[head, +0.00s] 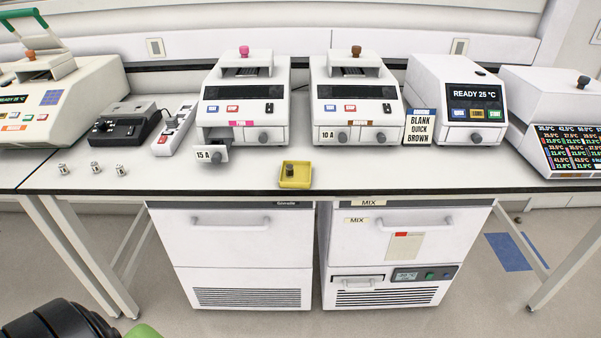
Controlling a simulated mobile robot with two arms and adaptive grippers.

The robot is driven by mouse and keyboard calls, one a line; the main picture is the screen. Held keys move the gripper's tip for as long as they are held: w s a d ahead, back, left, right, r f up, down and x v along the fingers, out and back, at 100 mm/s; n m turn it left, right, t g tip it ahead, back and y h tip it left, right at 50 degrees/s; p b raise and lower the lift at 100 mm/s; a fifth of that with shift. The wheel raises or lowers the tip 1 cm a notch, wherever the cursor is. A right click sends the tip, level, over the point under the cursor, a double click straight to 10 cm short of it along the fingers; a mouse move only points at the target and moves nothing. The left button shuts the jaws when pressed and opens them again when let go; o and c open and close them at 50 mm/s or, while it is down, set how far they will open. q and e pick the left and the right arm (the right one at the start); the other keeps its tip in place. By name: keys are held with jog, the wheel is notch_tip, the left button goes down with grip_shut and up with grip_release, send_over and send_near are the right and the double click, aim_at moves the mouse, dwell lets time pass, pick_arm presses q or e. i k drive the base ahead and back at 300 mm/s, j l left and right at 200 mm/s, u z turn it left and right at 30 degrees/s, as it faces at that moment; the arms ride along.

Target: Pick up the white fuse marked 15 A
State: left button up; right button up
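Three small whitish cylinders with metal-looking ends stand on the bench at the left: a left one (63,169), a middle one (96,167) and a right one (121,170). They look like fuses, but their markings are too small to read. A 15 A label is on the open fuse drawer (212,154) of the pink-knobbed cycler (246,100). A dark small cylinder (290,170) stands in a yellow tray (300,184) near the bench's front edge. Neither of my grippers can be made out.
A brown-knobbed cycler (355,97) has a shut drawer labelled 10 A. A black device (125,125) and a white power strip (175,127) lie behind the small cylinders. Another cycler (455,100) reads READY. The bench front (160,180) between cylinders and tray is clear.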

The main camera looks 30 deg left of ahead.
aim_at(96, 170)
jog(key=u, duration=1.6)
jog(key=i+j+u, duration=0.45)
jog(key=i+j, duration=0.25)
jog(key=i, duration=0.05)
